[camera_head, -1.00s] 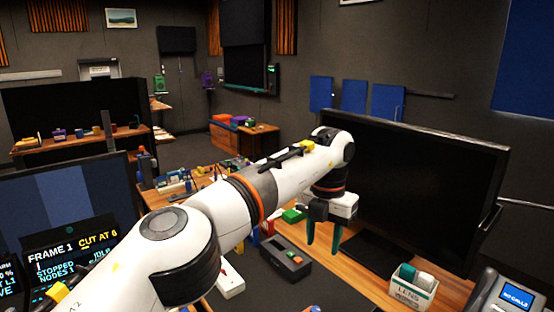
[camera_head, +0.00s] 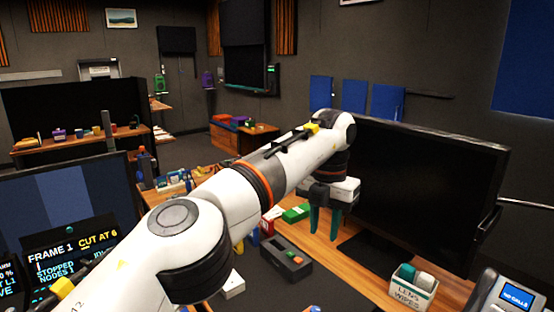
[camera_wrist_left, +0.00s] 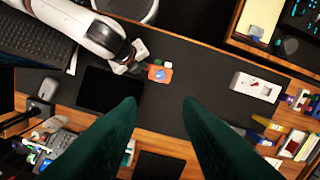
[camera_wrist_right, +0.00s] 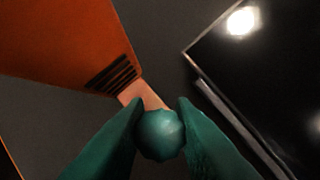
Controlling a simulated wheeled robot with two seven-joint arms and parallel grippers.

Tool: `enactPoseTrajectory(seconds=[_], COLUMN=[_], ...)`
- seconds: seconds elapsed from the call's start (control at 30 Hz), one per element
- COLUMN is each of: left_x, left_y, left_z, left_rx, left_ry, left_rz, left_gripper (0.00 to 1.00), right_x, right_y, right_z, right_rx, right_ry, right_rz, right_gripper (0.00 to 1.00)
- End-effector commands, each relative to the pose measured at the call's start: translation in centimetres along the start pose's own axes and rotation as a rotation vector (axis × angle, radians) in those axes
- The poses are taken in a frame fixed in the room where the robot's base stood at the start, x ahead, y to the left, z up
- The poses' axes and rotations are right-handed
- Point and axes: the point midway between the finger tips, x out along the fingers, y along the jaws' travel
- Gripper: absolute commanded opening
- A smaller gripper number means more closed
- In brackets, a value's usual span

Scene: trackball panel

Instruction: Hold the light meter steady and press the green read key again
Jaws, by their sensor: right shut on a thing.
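An orange device with a pale blue dome, which I take for the light meter (camera_wrist_left: 160,73), lies on the dark mat in the left wrist view. My right gripper (camera_wrist_left: 138,68) is at its left edge. In the right wrist view my right gripper (camera_wrist_right: 160,120) is shut on a teal ball (camera_wrist_right: 160,136) with a pinkish neck; an orange body (camera_wrist_right: 60,40) is beside it. My left gripper (camera_head: 327,225) is open and empty, above the desk; its spread fingers also show in the left wrist view (camera_wrist_left: 160,108). I cannot make out the green read key.
A large monitor (camera_head: 425,190), wipes box (camera_head: 412,290) and phone (camera_head: 505,300) are to the right.

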Motion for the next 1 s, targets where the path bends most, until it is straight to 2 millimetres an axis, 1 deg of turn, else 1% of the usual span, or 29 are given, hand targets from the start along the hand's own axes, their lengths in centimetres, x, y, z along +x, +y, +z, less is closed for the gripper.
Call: enactPoseTrajectory(seconds=[0.03,0.17,0.2,1.0], left_x=[0.02,0.02,0.02,0.02], left_y=[-0.01,-0.02,-0.02,-0.02], left_z=[0.0,0.0,0.0,0.0], left_rx=[0.0,0.0,0.0,0.0], left_ry=[0.0,0.0,0.0,0.0], left_rz=[0.0,0.0,0.0,0.0], left_gripper=[0.24,0.03,0.0,0.0], right_x=[0.04,0.04,0.04,0.04], right_y=[0.03,0.03,0.03,0.04], right_z=[-0.08,-0.08,-0.08,-0.08], right_rx=[-0.001,-0.001,-0.001,-0.001], right_ry=[0.002,0.002,0.002,0.002], right_rz=[0.0,0.0,0.0,0.001], right_gripper=[0.0,0.0,0.0,0.0])
